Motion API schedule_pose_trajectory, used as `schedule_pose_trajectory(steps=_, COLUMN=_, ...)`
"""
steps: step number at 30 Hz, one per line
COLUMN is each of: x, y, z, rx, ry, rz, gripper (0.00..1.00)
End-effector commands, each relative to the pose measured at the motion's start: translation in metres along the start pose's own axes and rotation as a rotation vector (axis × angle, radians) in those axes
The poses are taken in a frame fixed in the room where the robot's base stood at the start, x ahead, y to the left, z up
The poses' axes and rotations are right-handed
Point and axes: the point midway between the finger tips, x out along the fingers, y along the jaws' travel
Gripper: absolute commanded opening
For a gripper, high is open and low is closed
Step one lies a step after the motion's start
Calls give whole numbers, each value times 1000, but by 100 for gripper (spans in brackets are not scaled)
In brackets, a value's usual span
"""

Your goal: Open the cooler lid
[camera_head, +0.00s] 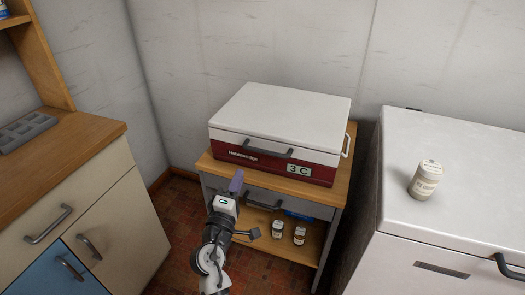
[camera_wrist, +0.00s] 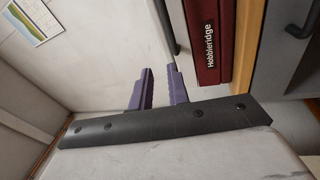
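The cooler (camera_head: 222,155) has a dark red body and stands on a wooden-topped cabinet in the head view. Its white lid (camera_head: 283,112) is shut, with a dark grey handle (camera_head: 268,151) on its front edge. In the wrist view the red body (camera_wrist: 208,40) and white lid (camera_wrist: 140,30) appear sideways, and part of the handle (camera_wrist: 167,26) shows ahead of the fingers. My gripper (camera_head: 236,180) is in front of the cooler's left front in the head view. In the wrist view its purple fingers (camera_wrist: 158,84) are apart with nothing between them.
The wooden cabinet (camera_head: 339,171) has a grey drawer with a handle and an open shelf with small bottles (camera_head: 279,230). A white chest (camera_head: 455,160) with a jar (camera_head: 425,180) stands right. A wooden counter (camera_head: 70,155) stands left. Floor shows between.

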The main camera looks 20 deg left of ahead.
Motion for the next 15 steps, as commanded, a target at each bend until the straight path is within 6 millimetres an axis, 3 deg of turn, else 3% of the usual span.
schedule_pose_trajectory(steps=3, x=-4, y=-17, z=18, rx=-97, ry=-70, rz=-24, gripper=17)
schedule_pose_trajectory(steps=7, x=4, y=-19, z=23, rx=-118, ry=-85, rz=-26, gripper=17)
schedule_pose_trajectory(steps=15, x=55, y=-16, z=27, rx=-117, ry=-83, rz=-22, gripper=17)
